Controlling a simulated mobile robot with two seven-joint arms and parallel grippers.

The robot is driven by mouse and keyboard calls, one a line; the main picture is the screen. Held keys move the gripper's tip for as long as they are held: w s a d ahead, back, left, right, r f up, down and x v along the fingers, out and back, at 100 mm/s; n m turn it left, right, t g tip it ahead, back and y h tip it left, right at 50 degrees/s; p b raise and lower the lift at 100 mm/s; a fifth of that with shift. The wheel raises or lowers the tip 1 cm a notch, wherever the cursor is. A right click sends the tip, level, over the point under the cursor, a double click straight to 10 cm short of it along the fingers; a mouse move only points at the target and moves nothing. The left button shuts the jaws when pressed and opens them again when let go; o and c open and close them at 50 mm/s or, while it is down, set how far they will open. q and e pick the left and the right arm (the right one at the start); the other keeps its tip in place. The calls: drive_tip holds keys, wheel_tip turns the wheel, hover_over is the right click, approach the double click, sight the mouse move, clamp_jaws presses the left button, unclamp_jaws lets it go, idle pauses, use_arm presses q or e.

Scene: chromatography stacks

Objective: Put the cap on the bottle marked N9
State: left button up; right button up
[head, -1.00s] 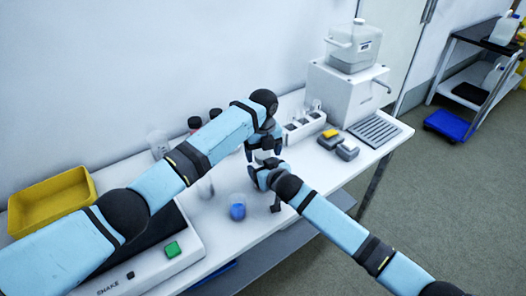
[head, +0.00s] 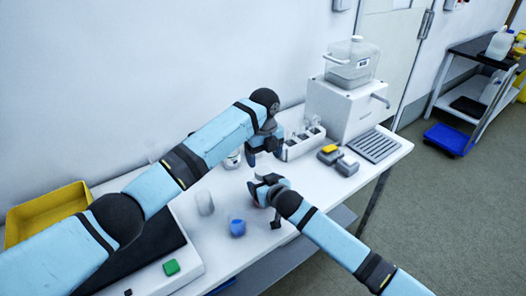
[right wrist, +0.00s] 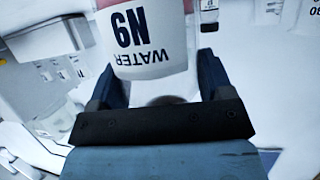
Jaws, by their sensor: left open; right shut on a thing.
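The bottle marked N9 (right wrist: 145,38) shows large in the right wrist view, with its "N9" and "WATER" label upside down in the picture. A white labelled bottle (head: 232,159) stands on the bench in the head view, partly behind my left arm; it appears to be the same one. My right gripper (head: 253,190) is low over the bench, right of and nearer than that bottle. My left gripper (head: 263,152) is open and empty, higher and farther back.
A clear vessel (head: 205,203) and a blue-filled beaker (head: 237,228) stand near the bench front. A shaker (head: 185,278) and yellow bin (head: 45,214) are at left. A white rack (head: 303,145), grey-and-yellow blocks (head: 338,160) and a machine with a tank (head: 343,108) are at right.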

use_arm(q)
drive_tip(key=n, duration=0.4)
drive_tip(key=r+n, duration=0.1)
drive_tip(key=shift+d+n, duration=0.3)
drive_tip(key=shift+n, duration=0.1)
drive_tip(key=n, duration=0.4)
drive_tip(key=shift+d+r, duration=0.2)
drive_tip(key=shift+r, duration=0.05)
drive_tip(key=n, duration=0.4)
drive_tip(key=shift+r, duration=0.15)
drive_tip(key=n, duration=0.4)
drive_tip(key=shift+d+r, duration=0.1)
drive_tip(key=shift+r, duration=0.05)
drive_tip(key=n, duration=0.6)
drive_tip(key=shift+r+n, duration=0.15)
drive_tip(key=shift+n, duration=0.15)
drive_tip(key=n, duration=0.4)
drive_tip(key=shift+a, duration=0.25)
drive_tip(key=n, duration=0.4)
drive_tip(key=shift+a, duration=0.2)
drive_tip(key=n, duration=0.5)
drive_tip(key=shift+a, duration=0.3)
